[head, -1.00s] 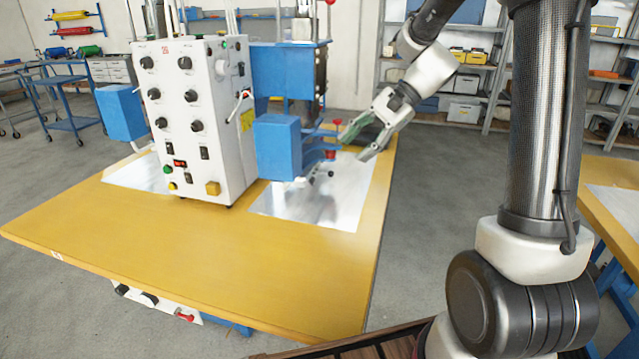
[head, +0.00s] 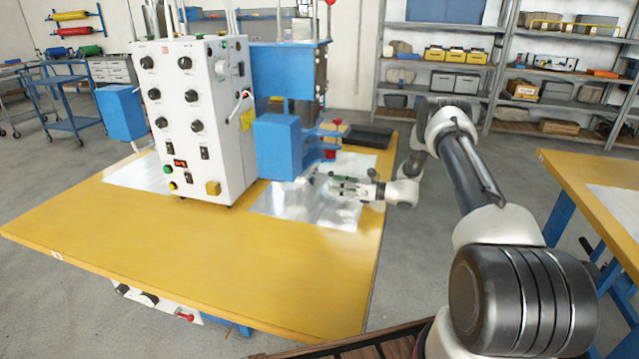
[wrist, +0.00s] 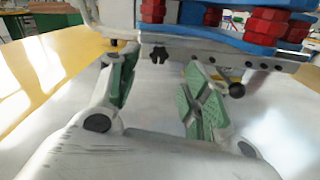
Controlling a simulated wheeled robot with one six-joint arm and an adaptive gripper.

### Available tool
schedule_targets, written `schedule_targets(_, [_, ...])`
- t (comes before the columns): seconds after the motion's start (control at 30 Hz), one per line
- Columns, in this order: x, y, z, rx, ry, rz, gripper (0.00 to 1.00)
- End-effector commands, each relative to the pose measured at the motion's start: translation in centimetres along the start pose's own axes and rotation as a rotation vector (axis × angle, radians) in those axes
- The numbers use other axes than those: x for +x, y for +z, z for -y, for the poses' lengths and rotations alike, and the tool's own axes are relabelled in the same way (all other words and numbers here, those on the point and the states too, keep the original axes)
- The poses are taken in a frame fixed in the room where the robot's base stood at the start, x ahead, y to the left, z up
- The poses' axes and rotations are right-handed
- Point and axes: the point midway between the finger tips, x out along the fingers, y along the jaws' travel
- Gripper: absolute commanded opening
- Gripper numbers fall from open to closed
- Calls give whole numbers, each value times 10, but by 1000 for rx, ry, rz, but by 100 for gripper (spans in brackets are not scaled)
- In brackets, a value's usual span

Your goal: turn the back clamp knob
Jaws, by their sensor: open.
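My gripper (head: 340,184) is open and empty, low over the metal plate (head: 285,215) at the right of the welding machine. In the wrist view its two green-padded fingers (wrist: 158,88) stand apart. A black star-shaped knob (wrist: 159,54) under the clamp's metal bar shows in the gap between them, farther off and not touched. A round black knob (wrist: 236,90) sits under the bar to the right, beyond the right finger. I cannot tell which of these is the back clamp knob. Red knobs (wrist: 268,25) stand above the bar; a red knob (head: 331,153) also shows in the head view.
The blue clamp arms (head: 318,150) and blue housing (head: 278,147) overhang the plate close to my gripper. The white control box (head: 190,120) stands left. A dark tray (head: 370,136) lies behind on the yellow table (head: 200,270). The table's front is clear.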

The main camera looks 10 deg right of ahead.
Motion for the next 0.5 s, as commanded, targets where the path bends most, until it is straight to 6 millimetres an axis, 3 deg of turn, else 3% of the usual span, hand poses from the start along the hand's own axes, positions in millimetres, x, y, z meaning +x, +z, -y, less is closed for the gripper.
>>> schedule_targets(0.3, [53, 0, -2, -1, 4, -2, 48])
schedule_targets(0.5, [66, 0, -2, -1, 3, -3, 48])
